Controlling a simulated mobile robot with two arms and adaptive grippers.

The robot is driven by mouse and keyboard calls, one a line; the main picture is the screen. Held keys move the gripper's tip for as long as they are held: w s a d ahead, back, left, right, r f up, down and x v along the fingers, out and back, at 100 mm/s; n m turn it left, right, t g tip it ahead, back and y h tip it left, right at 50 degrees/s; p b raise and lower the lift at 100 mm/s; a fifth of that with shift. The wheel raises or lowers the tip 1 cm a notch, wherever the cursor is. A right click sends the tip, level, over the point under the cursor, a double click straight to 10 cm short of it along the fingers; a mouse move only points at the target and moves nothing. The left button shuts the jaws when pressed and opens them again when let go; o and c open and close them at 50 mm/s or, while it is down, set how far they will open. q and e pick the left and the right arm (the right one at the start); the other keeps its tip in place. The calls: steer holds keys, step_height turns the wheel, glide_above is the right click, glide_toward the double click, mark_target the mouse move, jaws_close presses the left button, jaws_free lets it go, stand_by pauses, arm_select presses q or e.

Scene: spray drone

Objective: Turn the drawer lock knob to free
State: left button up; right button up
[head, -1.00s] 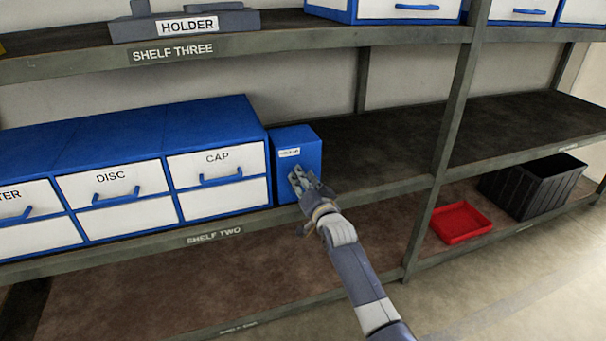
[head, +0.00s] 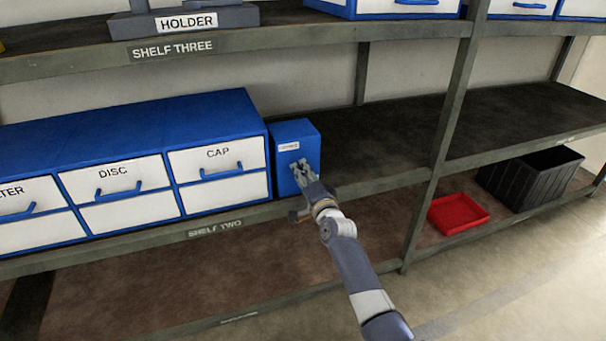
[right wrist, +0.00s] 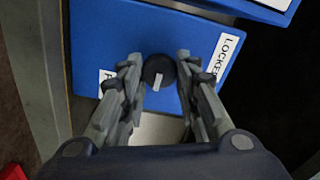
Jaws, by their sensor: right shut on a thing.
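The blue lock box (head: 309,133) stands on shelf two, just right of the drawer cabinet. Its round black knob (right wrist: 153,66) with a white pointer mark shows in the right wrist view. The pointer mark runs roughly downward in that picture. A "LOCKED" label (right wrist: 228,55) lies to the knob's right. A second label beginning with "F" (right wrist: 106,80) lies to its left, partly hidden by a finger. My right gripper (head: 299,166) is at the box front, shut on the knob, with one finger on each side; it also fills the right wrist view (right wrist: 159,60). My left gripper is not in view.
The blue and white drawer cabinet (head: 150,150) stands close on the box's left. Shelf two (head: 400,130) is bare to the right. A red tray (head: 458,212) and a black crate (head: 532,180) stand lower right. A grey upright (head: 452,120) rises right of the box.

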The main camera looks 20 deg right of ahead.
stand_by(0.4)
steer(key=o, duration=1.1)
steer(key=shift+c, duration=0.2)
steer(key=shift+s, duration=0.1)
steer(key=s, duration=1.1)
steer(key=shift+s+d, duration=0.25)
steer(key=shift+s, duration=0.15)
